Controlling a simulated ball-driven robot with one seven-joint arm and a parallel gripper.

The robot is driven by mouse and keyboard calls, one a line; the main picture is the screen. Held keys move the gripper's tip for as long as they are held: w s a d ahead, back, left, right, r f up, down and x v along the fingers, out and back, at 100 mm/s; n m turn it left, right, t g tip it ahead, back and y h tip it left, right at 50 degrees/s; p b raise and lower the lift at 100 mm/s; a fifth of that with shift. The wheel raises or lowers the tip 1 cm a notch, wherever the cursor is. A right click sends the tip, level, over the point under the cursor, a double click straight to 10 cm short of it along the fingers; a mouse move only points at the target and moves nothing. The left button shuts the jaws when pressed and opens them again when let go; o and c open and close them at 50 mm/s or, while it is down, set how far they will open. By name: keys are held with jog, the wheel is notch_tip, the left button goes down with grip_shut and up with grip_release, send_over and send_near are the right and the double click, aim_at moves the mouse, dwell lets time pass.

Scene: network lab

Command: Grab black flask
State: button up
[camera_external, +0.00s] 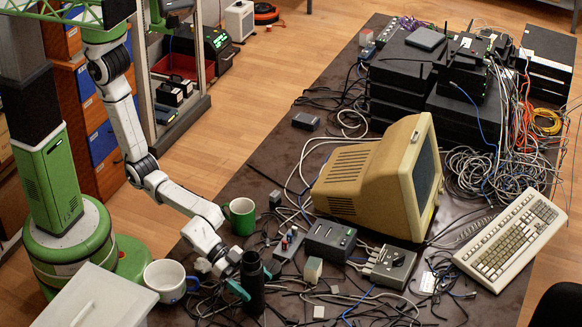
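The black flask (253,291) stands upright, or nearly so, near the front edge of the dark table, among loose cables. My gripper (252,284) is at the flask, its green-tipped fingers on either side of the upper body. The left fingertip overlaps the flask's outline and the right one lies close to its right side. The picture is too small to tell whether both fingers press on it. The flask's base is partly lost among dark cables.
A green mug (241,217) stands behind the gripper, and a white mug (166,277) stands to its left. Small electronic boxes (330,241), a beige monitor (365,180) and a keyboard (509,239) lie to the right. Cables crowd the dark table (262,152), whose back left part is clearer.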

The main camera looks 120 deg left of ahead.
jog(key=c, duration=1.4)
jog(key=shift+r, duration=0.1)
jog(key=shift+r, duration=0.2)
jog(key=shift+r+b, duration=0.3)
jog(key=shift+r, duration=0.85)
jog(key=s+r, duration=0.1)
jog(key=r, duration=0.1)
jog(key=s+r, duration=0.2)
jog(key=s+a+r, duration=0.1)
jog(key=s+r, duration=0.1)
jog(key=shift+a+r, duration=0.1)
jog(key=shift+r, duration=0.15)
send_near(245, 258)
jog(key=shift+s+a+r+b, duration=0.2)
jog(key=shift+s+a, duration=0.05)
jog(key=shift+s, duration=0.35)
jog(key=shift+s+a+r+b, duration=0.2)
jog(key=shift+s+a, duration=0.1)
jog(key=shift+s, duration=0.3)
